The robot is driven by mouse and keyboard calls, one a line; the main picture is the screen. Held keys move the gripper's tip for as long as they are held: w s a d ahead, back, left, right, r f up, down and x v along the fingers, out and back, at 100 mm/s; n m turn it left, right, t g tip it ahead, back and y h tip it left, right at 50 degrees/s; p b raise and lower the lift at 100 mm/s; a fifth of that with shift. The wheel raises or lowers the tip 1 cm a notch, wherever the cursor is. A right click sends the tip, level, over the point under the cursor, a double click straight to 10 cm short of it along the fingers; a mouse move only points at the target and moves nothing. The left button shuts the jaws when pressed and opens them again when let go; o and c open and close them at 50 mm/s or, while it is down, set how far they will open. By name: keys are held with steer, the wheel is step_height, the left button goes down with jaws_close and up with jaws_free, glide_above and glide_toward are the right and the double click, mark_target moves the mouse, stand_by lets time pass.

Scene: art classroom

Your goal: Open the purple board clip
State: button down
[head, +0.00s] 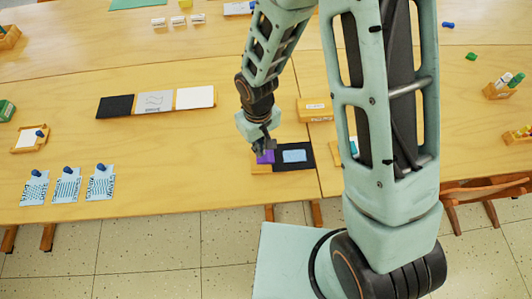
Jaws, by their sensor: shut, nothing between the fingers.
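The purple board clip (265,157) sits at the left end of a small dark board (308,163) near the table's front edge. A light blue sheet (294,156) lies on that board, right of the clip. My gripper (264,149) is shut with nothing between its fingers. Its tips are directly above or against the purple clip, and I cannot tell whether they touch. The gripper and wrist cover part of the clip, so whether its jaw is open or shut is hidden.
A wooden box (315,109) stands behind the board. A black, grey and white strip (155,103) lies to the left. Blue patterned cards (68,185) with blue pegs lie front left. My arm hides table right of the board. A chair (484,191) stands front right.

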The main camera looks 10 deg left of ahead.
steer(key=shift+r+p, duration=1.45)
steer(key=shift+r, duration=1)
